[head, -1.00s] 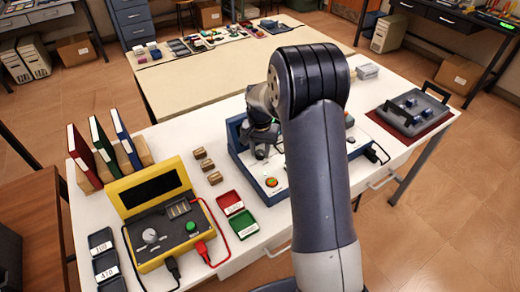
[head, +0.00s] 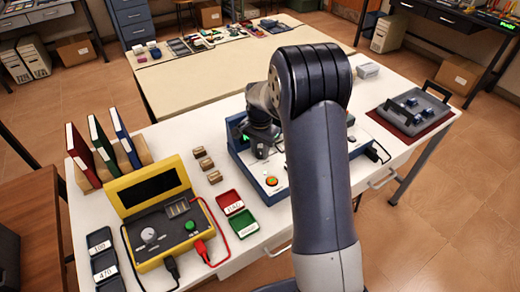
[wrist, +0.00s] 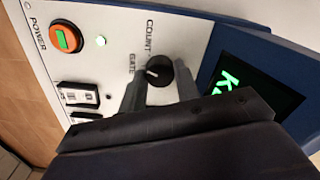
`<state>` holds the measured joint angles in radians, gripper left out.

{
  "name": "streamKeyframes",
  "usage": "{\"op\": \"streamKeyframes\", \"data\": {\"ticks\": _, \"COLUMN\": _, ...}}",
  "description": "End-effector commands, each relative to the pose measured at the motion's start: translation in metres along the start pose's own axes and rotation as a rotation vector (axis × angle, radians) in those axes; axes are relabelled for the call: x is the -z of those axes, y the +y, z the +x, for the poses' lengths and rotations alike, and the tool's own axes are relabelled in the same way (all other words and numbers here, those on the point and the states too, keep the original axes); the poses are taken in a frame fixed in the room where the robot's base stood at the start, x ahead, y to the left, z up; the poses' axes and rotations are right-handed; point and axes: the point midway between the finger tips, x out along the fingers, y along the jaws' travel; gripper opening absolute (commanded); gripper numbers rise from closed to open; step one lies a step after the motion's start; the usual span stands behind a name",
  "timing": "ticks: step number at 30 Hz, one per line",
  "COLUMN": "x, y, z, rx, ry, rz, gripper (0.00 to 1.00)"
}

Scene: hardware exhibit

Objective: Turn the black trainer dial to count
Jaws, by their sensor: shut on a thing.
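The black dial (wrist: 164,72) sits on the white panel of the blue-sided trainer (wrist: 210,28) in the wrist view. Its white mark points left, roughly toward the printed word GATE; COUNT is printed above it. My gripper (wrist: 160,88) is shut on the dial, one finger on each side. A lit display (wrist: 250,85) with green characters, partly hidden by my gripper, is right of the dial. In the head view the trainer (head: 237,155) stands on the white table, partly hidden by my arm, with my gripper (head: 259,152) over it.
The trainer has an orange-ringed power button (wrist: 67,39) with a green centre and black rocker switches (wrist: 80,95). A yellow meter (head: 160,255), red tray (head: 229,201) and green tray (head: 243,224) stand to the left. A grey case (head: 414,108) is at right.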

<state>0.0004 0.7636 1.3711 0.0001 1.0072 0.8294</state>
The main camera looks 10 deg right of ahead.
Motion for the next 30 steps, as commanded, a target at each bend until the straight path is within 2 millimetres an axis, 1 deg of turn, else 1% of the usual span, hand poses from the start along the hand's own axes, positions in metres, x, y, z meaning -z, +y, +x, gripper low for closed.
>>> {"op": "streamKeyframes", "data": {"ticks": 9, "x": 0.0003, "y": -0.0002, "z": 0.0000, "rx": 0.001, "ry": 0.001, "rz": 0.250, "gripper": 0.07}}
{"op": "streamKeyframes", "data": {"ticks": 15, "x": 0.0004, "y": -0.0003, "z": -0.0002, "rx": 0.001, "ry": 0.001, "rz": 0.359, "gripper": 0.07}}
{"op": "streamKeyframes", "data": {"ticks": 22, "x": 0.0004, "y": -0.0003, "z": -0.0005, "rx": 0.001, "ry": 0.001, "rz": 0.426, "gripper": 0.07}}
{"op": "streamKeyframes", "data": {"ticks": 30, "x": 0.0004, "y": -0.0003, "z": -0.0007, "rx": 0.002, "ry": 0.001, "rz": 0.444, "gripper": 0.07}}
